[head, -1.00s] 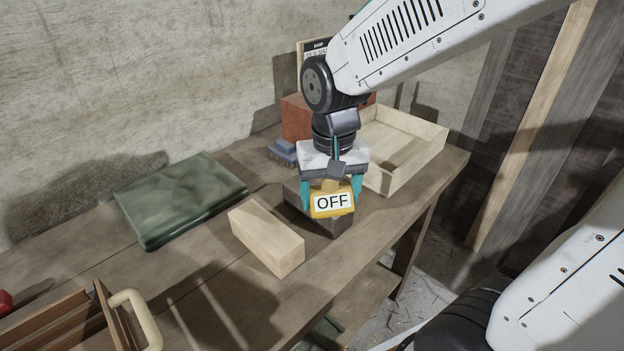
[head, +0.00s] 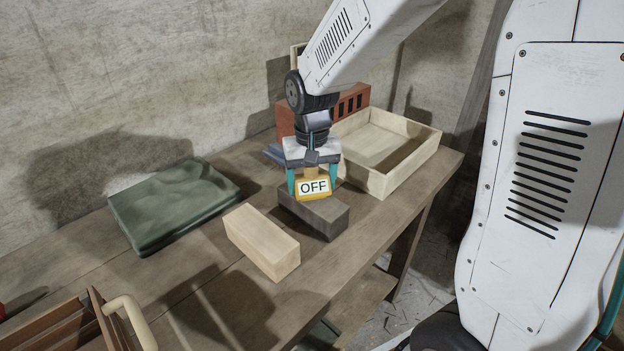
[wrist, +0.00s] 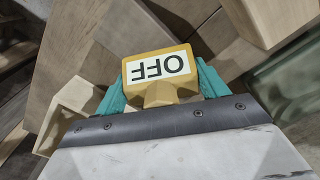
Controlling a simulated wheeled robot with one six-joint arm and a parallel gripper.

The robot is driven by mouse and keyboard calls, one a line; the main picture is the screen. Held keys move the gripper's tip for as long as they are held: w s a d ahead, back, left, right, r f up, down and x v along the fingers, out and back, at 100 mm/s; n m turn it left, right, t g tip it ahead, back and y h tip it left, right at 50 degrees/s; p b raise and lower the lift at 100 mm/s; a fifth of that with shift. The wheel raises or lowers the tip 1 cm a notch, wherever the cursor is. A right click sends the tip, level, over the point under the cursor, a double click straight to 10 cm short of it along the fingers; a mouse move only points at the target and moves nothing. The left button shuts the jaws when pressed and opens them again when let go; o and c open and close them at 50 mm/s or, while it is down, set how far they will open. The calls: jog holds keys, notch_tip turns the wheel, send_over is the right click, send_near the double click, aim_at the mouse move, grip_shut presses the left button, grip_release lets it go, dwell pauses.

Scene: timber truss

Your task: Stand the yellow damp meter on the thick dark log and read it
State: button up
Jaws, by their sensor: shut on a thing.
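The yellow damp meter (head: 313,186) shows a white label reading OFF. My gripper (head: 313,182) is shut on it, with one teal finger on each side. The meter also shows between the fingers in the wrist view (wrist: 160,70), its label upside down there.
A pale timber block (head: 262,243) lies just left of the dark log. A green folded cloth (head: 172,203) is further left, and a shallow wooden tray (head: 408,160) stands at the right rear. A red brick (head: 353,100) is behind my gripper. A wooden carrier with a cream handle (head: 130,317) is at front left.

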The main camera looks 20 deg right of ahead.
jog(key=o, duration=1.1)
jog(key=shift+f, duration=0.15)
jog(key=shift+o, duration=0.2)
notch_tip(320, 180, up, 12)
jog(key=shift+r, duration=0.2)
jog(key=s+d+n+t, duration=0.1)
jog(key=s+d+n, duration=0.1)
jog(key=s, duration=2.2)
jog(key=shift+d+r, duration=0.2)
jog(key=shift+d, duration=0.4)
